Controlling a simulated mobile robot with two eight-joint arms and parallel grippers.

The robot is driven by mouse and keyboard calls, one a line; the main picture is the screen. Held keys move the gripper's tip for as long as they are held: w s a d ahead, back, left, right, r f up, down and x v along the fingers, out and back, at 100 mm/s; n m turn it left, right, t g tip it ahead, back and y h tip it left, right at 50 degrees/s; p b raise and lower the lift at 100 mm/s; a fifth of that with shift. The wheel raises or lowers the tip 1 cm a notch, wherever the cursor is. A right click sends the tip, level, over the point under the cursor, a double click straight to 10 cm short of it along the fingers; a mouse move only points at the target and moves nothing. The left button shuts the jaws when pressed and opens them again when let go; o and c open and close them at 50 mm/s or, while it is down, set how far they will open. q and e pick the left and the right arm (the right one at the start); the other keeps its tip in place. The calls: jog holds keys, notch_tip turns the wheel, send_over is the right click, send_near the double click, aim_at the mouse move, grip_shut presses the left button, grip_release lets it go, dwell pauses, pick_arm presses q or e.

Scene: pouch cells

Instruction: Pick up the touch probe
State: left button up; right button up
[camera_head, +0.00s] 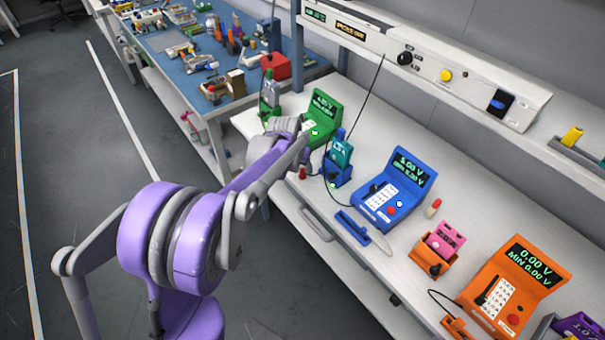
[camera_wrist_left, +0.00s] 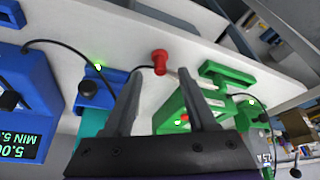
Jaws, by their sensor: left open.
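The touch probe appears to be the small red piece (camera_wrist_left: 160,60) in the left wrist view. It lies on the pale bench between the blue and green devices, and a dark cable seems to run to it. In the head view a small red piece (camera_head: 302,173) shows near the bench's front edge, just below my left gripper. My left gripper (camera_wrist_left: 160,78) is open, and the red piece appears between and just beyond its fingertips. I cannot tell the height gap. In the head view my wrist covers the fingers. My right gripper is not in view.
A green meter (camera_head: 322,108) and a blue cell holder (camera_head: 338,171) with a teal cell flank the red piece. A blue meter (camera_head: 396,190), pink cell (camera_head: 444,238) and orange meter (camera_head: 513,283) stand farther right. A hanging dark cable runs down beside the holder.

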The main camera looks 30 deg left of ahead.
pick_arm(q)
jog(key=x, duration=0.2)
jog(key=shift+w+f, duration=0.1)
jog(key=shift+f, duration=0.2)
grip_shut()
jog(key=shift+r, duration=0.1)
notch_tip(320, 180, up, 10)
jog(key=p, duration=0.1)
notch_tip(320, 180, up, 12)
jog(key=p, duration=0.6)
send_over(301, 171)
jog(key=shift+d, duration=0.1)
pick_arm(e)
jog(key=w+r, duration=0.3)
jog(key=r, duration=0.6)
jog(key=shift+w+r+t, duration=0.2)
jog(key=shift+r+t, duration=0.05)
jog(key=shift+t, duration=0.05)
